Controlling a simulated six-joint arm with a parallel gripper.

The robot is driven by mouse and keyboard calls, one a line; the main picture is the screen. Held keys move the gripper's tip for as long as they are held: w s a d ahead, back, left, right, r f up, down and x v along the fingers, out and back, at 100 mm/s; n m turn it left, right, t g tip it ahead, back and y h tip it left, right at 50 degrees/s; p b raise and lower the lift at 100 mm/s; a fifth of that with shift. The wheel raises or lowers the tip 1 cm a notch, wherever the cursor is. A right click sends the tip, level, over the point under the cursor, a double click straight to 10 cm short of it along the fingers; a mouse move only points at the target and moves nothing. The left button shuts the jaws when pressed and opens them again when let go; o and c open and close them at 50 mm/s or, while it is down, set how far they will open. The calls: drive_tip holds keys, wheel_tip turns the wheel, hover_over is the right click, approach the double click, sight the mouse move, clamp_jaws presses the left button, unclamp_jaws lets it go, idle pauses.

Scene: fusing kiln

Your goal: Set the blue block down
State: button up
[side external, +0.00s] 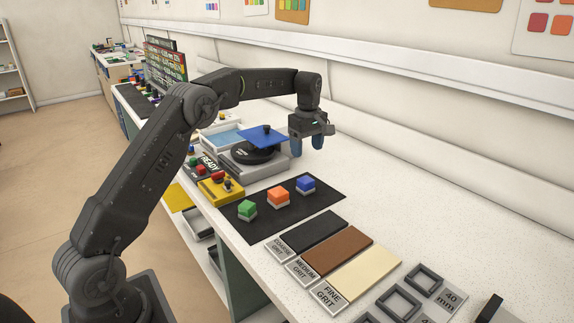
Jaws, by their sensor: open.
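The blue block (306,183) sits on a small pale base at the right end of a row on the black mat (322,202). An orange block (278,194) and a green block (247,209) stand to its left, also on pale bases. My gripper (307,146) has blue fingertips pointing down. It is open and empty, above the blue block in the picture and apart from it. How far it is from the block in depth is hard to tell.
A grey machine (272,164) with a blue plate (264,138) and a dark round part is left of my gripper. A yellow control box (221,190) stands nearer. Coarse, medium and fine grit strips (337,253) lie in front.

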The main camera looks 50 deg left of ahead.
drive_tip(key=s+d+r+m+t, duration=0.3)
drive_tip(key=s+d+r+m, duration=0.75)
drive_tip(key=s, duration=0.55)
drive_tip(key=s+d+f+m+t, duration=0.1)
drive_tip(key=s+d+f+m, duration=0.1)
drive_tip(key=s, duration=0.8)
drive_tip(key=s+d+f+m+t, duration=0.1)
drive_tip(key=s+d+f+m, duration=0.1)
drive_tip(key=s+d+m, duration=0.3)
drive_tip(key=s, duration=0.4)
drive_tip(key=shift+s+t, duration=0.3)
drive_tip(key=shift+s, duration=0.05)
drive_tip(key=shift+m, duration=0.25)
